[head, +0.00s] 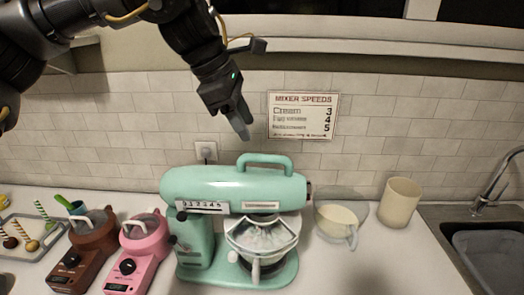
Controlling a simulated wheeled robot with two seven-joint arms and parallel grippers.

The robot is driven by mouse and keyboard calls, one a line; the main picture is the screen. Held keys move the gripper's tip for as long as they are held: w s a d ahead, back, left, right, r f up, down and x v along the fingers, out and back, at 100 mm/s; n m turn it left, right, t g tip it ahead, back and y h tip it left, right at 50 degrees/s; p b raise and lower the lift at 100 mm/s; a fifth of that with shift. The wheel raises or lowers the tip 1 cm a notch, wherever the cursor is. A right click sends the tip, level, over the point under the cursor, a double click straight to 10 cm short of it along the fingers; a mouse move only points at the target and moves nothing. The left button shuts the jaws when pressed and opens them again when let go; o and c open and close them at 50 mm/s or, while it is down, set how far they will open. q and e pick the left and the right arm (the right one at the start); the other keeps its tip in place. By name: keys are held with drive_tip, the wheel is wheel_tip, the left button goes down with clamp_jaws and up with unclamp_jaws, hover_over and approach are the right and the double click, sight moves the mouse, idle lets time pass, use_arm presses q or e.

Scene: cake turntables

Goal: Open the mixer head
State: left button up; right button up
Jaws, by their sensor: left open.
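The mint-green stand mixer (215,187) stands on the white counter in the head view. Its head lies level, lowered over a bowl with a clear guard (262,235). A handle (265,158) arches up from the top of the head. My left gripper (243,128) hangs above and behind the handle's left side in the picture, pointing down, open and empty. It appears apart from the mixer. Its fingers overlap from this angle. My right gripper is not in view.
A brown device (88,243) and a pink device (143,248) stand left of the mixer. A clear jug (340,217) and a cream canister (399,202) stand right, before the sink (490,256). A speed sign (302,115) hangs on the tiled wall.

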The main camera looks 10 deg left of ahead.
sight(263, 155)
use_arm(q)
drive_tip(key=p+x, duration=0.2)
drive_tip(key=x, duration=0.7)
drive_tip(key=shift+c, duration=0.3)
drive_tip(key=shift+r, duration=0.1)
clamp_jaws()
